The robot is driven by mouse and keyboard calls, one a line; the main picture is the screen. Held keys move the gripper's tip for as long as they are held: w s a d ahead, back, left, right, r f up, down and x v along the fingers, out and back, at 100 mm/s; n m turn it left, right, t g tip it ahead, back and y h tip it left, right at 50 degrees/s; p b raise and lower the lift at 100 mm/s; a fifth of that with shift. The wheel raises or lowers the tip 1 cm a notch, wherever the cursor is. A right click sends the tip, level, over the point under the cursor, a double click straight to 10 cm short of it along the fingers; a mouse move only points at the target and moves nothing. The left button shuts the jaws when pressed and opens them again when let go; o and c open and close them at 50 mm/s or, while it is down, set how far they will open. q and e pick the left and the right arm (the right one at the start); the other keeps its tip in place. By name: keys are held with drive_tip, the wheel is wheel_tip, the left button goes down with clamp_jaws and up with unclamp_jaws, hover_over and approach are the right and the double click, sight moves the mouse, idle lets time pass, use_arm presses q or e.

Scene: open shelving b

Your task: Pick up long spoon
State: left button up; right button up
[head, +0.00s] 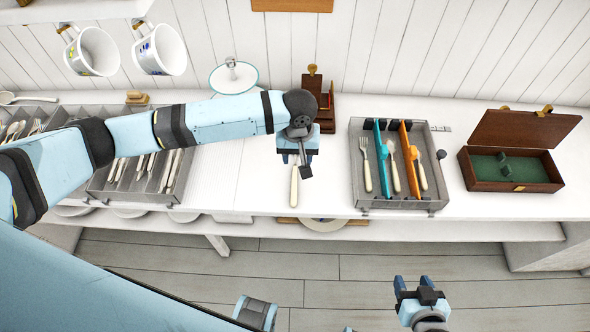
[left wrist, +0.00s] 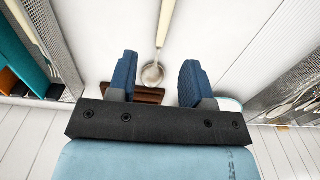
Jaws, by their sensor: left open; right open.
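A long spoon with a cream handle (head: 294,187) lies on the white counter, its handle pointing to the front edge. In the left wrist view its metal bowl (left wrist: 152,75) shows between the two fingers, with the handle running up and away. My left gripper (head: 298,155) is open above the spoon and hides its bowl end in the head view. The blue fingers (left wrist: 158,82) are on either side of the spoon, apart from it. My right gripper (head: 414,284) is open and empty in front of the counter, low in the head view.
Right of the spoon stands a grey tray (head: 357,205) with cutlery and teal and orange dividers. Beyond it is an open wooden box (head: 475,172). Cutlery trays (head: 97,190) are at the left, mugs (head: 161,50) hang above. Behind my gripper stands a wooden item (head: 326,103).

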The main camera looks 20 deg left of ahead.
use_arm(q)
hover_over(294, 180)
drive_tip(key=f, duration=0.3)
drive_tip(key=w+f, duration=0.1)
drive_tip(key=shift+d+f, duration=0.3)
drive_tip(key=shift+s+a+f, duration=0.1)
drive_tip(key=shift+s+f, duration=0.05)
drive_tip(key=shift+f, duration=0.75)
drive_tip(key=shift+s+a+f, duration=0.1)
drive_tip(key=shift+s+f, duration=0.1)
drive_tip(key=shift+f, duration=0.65)
drive_tip(key=shift+s+a+f, duration=0.1)
drive_tip(key=shift+s+f, duration=0.05)
drive_tip(key=shift+f, duration=0.75)
clamp_jaws()
